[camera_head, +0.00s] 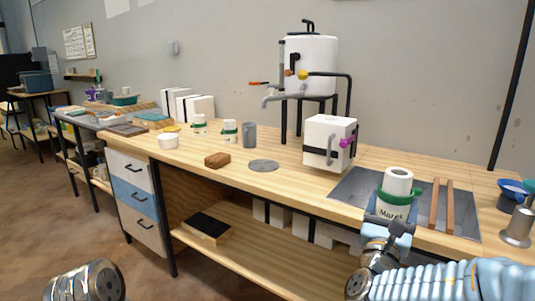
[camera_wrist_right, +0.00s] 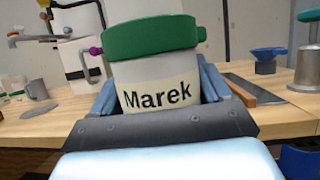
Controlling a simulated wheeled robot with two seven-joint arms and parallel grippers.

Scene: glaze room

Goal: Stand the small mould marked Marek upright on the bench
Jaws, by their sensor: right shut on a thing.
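The small mould marked Marek (camera_head: 398,179) is a white cylinder with a green band and a label reading "Marek". My right gripper (camera_head: 392,208) is shut on it from the near side, one finger on each side. My left gripper is out of view; only part of that arm shows.
Two wooden strips (camera_head: 441,205) lie just right of the mould. A white block-shaped mould (camera_head: 329,142) stands behind. A grey disc (camera_head: 263,166) and brown block (camera_head: 217,160) lie left, with clear bench between.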

